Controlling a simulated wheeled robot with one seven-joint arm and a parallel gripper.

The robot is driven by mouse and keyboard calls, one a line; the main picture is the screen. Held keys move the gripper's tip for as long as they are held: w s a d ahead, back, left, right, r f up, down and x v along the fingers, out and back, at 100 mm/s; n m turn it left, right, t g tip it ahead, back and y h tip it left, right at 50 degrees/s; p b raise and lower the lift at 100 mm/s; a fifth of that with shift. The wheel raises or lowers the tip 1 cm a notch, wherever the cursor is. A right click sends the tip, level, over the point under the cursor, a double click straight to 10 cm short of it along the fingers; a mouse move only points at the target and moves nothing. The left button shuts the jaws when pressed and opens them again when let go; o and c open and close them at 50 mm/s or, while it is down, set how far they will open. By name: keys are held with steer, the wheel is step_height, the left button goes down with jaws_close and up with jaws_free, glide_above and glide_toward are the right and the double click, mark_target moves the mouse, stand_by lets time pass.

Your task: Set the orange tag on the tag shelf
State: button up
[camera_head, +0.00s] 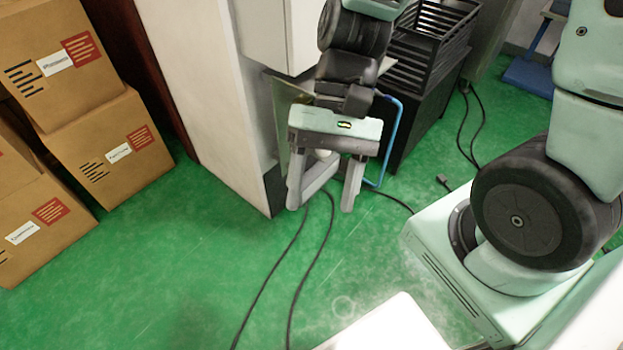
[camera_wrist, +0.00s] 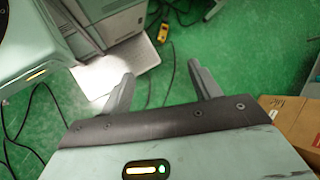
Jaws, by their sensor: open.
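My gripper (camera_head: 320,198) hangs in the air over the green floor, in front of the white cabinet, with its fingers apart and pointing down. In the wrist view my gripper (camera_wrist: 160,75) shows two spread fingers with nothing between them. I cannot make out the orange tag in either view. A small yellow-orange object (camera_wrist: 163,32) lies on the floor beyond the fingers in the wrist view, too small to identify. I cannot pick out a tag shelf in either view.
Cardboard boxes (camera_head: 110,150) are stacked at the left. A white cabinet (camera_head: 205,100) stands behind my gripper, with a black slatted crate (camera_head: 432,45) to its right. Black cables (camera_head: 305,255) run across the floor. Green floor (camera_head: 190,260) is free at the lower left.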

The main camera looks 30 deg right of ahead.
steer(key=r+n+t+h, duration=0.1)
steer(key=n, duration=0.2)
steer(key=a+r+n+t+h, duration=0.1)
steer(key=n+t+h, duration=0.1)
steer(key=n, duration=0.2)
steer(key=a+r+n+t+h, duration=0.1)
steer(key=n+t+h, duration=0.1)
steer(key=n, duration=0.1)
steer(key=shift+s+a, duration=0.15)
steer(key=shift+s, duration=0.2)
